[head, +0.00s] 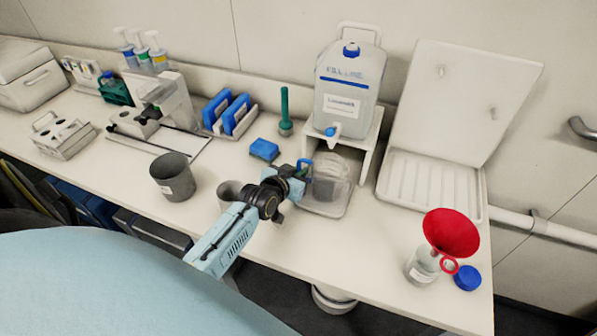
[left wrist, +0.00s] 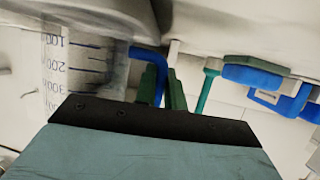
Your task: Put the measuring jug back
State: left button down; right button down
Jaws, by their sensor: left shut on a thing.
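The measuring jug (head: 331,178) is clear, with a blue handle, and is at the clear shallow tray (head: 327,210) below the tap of the water carboy (head: 347,85). I cannot tell whether it touches the tray. My left gripper (head: 302,172) is shut on the jug's handle from the left. In the left wrist view, the green fingers (left wrist: 163,88) are around the blue handle, and the jug's scaled wall (left wrist: 85,65) is at the left. What the jug holds is hard to make out. My right gripper is out of view.
A white stand (head: 368,150) bears the carboy. Left of the jug are a blue block (head: 265,149), a green stick-like tool (head: 285,112) and a dark grey beaker (head: 173,177). To the right are a drying rack (head: 430,182) and a red funnel (head: 451,232) in a bottle.

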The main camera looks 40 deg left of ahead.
pick_arm(q)
jog(key=c, duration=1.9)
grip_release()
jog(key=shift+f, duration=0.15)
jog(key=shift+c, duration=0.2)
jog(key=o, duration=0.5)
jog(key=shift+c, duration=0.2)
jog(key=shift+r, duration=0.25)
jog(key=a+p+v, duration=0.1)
jog(key=v, duration=1.1)
jog(key=shift+d, duration=0.45)
